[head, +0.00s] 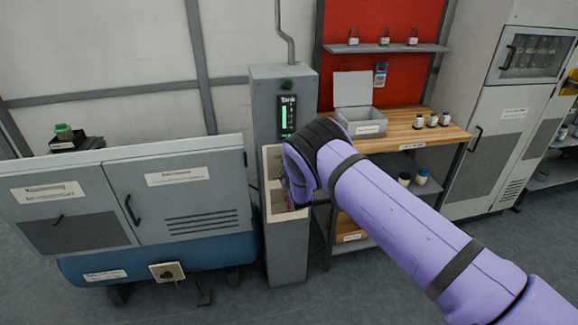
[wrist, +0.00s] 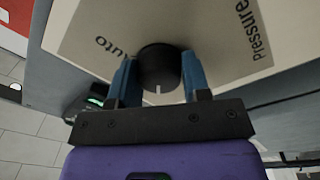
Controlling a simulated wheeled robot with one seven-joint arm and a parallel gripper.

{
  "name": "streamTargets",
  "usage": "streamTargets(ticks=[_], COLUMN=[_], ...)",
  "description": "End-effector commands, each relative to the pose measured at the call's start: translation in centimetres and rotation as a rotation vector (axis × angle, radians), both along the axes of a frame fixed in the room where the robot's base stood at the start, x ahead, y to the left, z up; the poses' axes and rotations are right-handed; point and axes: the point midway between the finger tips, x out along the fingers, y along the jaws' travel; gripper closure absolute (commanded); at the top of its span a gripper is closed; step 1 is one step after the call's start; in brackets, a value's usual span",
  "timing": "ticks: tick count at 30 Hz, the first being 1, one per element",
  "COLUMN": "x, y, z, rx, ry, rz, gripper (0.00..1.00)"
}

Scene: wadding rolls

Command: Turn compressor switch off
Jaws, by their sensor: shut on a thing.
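A black round knob (wrist: 158,66) with a short white mark sits on a beige label plate (wrist: 210,25) in the wrist view. The mark points down toward my gripper's body. The words "Auto" and "Pressure" show left and right of the knob; no "off" word is readable. My gripper (wrist: 160,75) is shut on the knob, one blue finger at each side. In the head view my purple arm reaches the beige front of a grey control post (head: 288,250), and my wrist hides the knob there.
The compressor cabinet (head: 190,210) with its blue tank (head: 215,255) stands left of the post. A lit green gauge (head: 286,116) is above the beige panel. A wooden workbench (head: 395,138) with a grey box (head: 362,121) stands close on the right. Grey floor is open in front.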

Motion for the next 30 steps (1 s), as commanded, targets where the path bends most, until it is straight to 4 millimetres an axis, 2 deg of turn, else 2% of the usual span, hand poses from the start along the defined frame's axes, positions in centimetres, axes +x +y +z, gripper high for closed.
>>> streamTargets(ticks=[3,4,6,7,15,19,23,30], x=[-0.1,-0.1,-0.1,-0.1,-0.1,-0.8,-2.4,-6.8], y=[0.0,0.0,0.0,0.0,0.0,-0.2,-0.6,-1.9], z=[-0.2,-0.2,-0.1,-0.1,-0.1,-0.1,-0.2,-0.6], rx=[-0.002,-0.002,-0.002,-0.002,0.000,0.000,-0.001,-0.002], ry=[0.002,0.002,0.002,0.002,0.001,0.001,0.001,0.003], rz=[0.000,0.000,0.000,0.000,0.001,0.001,0.001,0.000], gripper=[0.80,0.52,0.36,0.31,0.31,0.31,0.31,0.31])
